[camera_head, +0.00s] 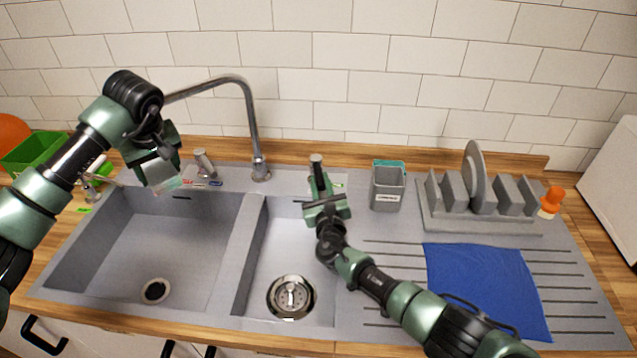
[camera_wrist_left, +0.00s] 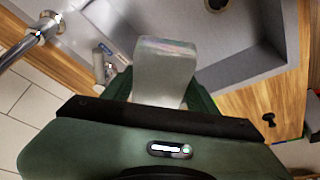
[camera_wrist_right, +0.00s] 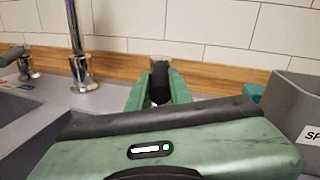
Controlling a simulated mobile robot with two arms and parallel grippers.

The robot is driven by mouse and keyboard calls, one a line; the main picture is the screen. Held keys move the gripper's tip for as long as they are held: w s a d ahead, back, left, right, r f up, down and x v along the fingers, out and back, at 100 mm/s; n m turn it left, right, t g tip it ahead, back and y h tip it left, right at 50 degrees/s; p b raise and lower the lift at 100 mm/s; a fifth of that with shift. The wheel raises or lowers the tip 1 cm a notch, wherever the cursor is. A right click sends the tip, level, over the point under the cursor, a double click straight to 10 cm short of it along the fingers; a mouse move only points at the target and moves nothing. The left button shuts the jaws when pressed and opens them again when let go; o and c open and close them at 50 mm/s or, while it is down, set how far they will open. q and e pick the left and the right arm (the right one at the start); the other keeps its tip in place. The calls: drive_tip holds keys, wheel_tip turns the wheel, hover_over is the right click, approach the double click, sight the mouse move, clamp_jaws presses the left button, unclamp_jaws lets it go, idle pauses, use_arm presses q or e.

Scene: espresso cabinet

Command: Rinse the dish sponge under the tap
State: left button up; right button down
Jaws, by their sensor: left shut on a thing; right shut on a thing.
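My left gripper (camera_head: 157,165) is shut on a pale grey block with a faint teal and pink end (camera_wrist_left: 165,68). I cannot tell for certain that it is the sponge. It is held tilted above the back of the left basin (camera_head: 175,245). The chrome tap (camera_head: 252,115) stands behind the basins, its spout reaching left towards my left arm. No water shows. A tap handle (camera_head: 204,163) with red and blue marks stands left of it. My right gripper (camera_head: 320,195) is shut on a dark upright cylinder (camera_wrist_right: 160,82) at the sink's back edge, right of the tap.
A grey caddy (camera_head: 387,190) stands on the right, with something teal (camera_head: 390,163) at its back. A dish rack (camera_head: 480,220) with a plate is further right. A blue cloth (camera_head: 485,290) covers part of the drainer. A small basin (camera_head: 285,250) lies between.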

drive_tip(key=c, duration=1.3)
unclamp_jaws()
drive_tip(key=shift+s+f, duration=0.1)
drive_tip(key=shift+s, duration=0.35)
drive_tip(key=s, duration=0.3)
drive_tip(key=s+d, duration=0.1)
drive_tip(key=s, duration=0.3)
drive_tip(key=s+d, duration=0.1)
drive_tip(key=s, duration=0.3)
